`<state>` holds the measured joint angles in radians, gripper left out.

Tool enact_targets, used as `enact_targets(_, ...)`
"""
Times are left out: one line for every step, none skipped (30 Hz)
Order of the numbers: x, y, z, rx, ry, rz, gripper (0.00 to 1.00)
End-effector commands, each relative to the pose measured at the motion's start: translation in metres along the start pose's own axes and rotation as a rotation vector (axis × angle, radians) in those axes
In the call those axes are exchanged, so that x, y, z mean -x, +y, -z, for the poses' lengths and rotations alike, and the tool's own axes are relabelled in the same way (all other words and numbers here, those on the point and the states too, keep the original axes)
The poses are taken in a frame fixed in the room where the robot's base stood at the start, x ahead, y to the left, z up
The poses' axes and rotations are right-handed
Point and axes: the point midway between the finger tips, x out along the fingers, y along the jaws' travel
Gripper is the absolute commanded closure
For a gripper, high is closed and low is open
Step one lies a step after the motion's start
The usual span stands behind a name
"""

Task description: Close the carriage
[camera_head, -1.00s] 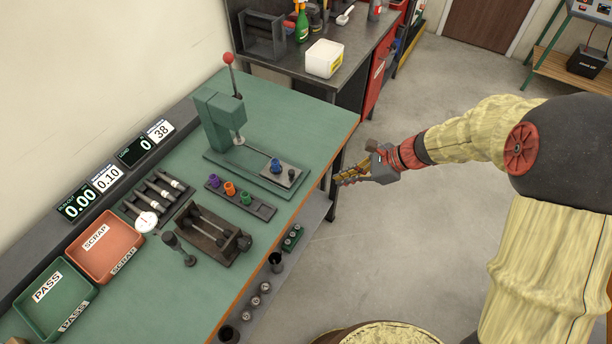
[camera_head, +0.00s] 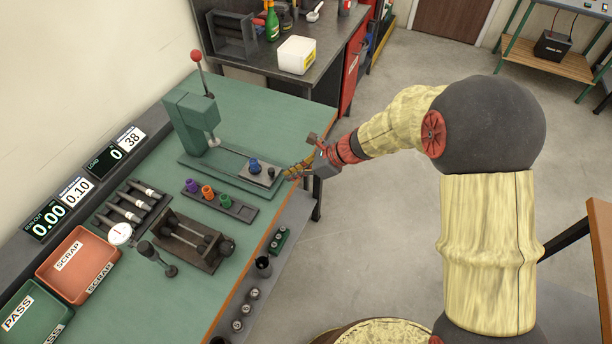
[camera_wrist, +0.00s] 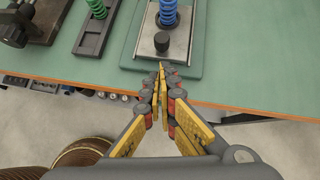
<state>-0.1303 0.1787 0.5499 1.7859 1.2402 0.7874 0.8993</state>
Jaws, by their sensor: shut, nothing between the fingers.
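The carriage (camera_head: 246,167) is a pale metal plate at the near end of the green arbor press base (camera_head: 222,171), out in front of the ram. It bears a blue piece (camera_head: 254,165) and a small black knob (camera_head: 271,172). The wrist view shows the carriage plate (camera_wrist: 146,48), the coiled blue piece (camera_wrist: 168,14) and the knob (camera_wrist: 161,41) nearer to me. My gripper (camera_head: 287,175) is just off the knob end of the press base, over the bench's front edge. In the wrist view its fingers (camera_wrist: 161,70) are together and empty, pointing toward the knob with a small gap.
A rack (camera_head: 220,203) with purple, orange and green pieces lies beside the press. A dark fixture with rollers (camera_head: 190,239) stands closer to the front. A lower shelf (camera_head: 245,307) holds several small parts. The floor (camera_head: 385,215) right of the bench is clear.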

Motion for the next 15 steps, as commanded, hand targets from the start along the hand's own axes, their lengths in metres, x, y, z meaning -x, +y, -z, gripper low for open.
enact_targets(-0.006,0.001,-0.004,0.002,0.001,-0.002,1.0)
enact_targets(-0.008,0.001,-0.006,0.001,0.001,-0.002,1.0)
enact_targets(-0.01,0.001,-0.008,0.0,0.001,-0.002,1.0)
enact_targets(-0.011,0.001,-0.009,0.0,0.001,-0.002,1.0)
enact_targets(-0.012,0.001,-0.011,0.0,0.001,-0.002,1.0)
enact_targets(-0.013,0.001,-0.012,0.0,0.001,-0.002,1.0)
enact_targets(-0.014,0.001,-0.013,0.0,0.001,-0.002,1.0)
enact_targets(-0.014,0.001,-0.013,0.0,0.001,-0.002,1.0)
enact_targets(-0.015,0.001,-0.014,0.0,0.001,-0.002,1.0)
enact_targets(-0.015,0.001,-0.014,0.0,0.001,-0.002,1.0)
enact_targets(-0.015,0.001,-0.014,-0.001,0.001,-0.002,1.0)
enact_targets(-0.014,0.001,-0.014,-0.001,0.001,-0.001,1.0)
enact_targets(-0.014,0.001,-0.014,-0.001,0.001,-0.001,1.0)
enact_targets(-0.014,0.001,-0.014,-0.001,0.001,-0.001,1.0)
enact_targets(-0.014,0.001,-0.014,-0.001,0.001,-0.001,1.0)
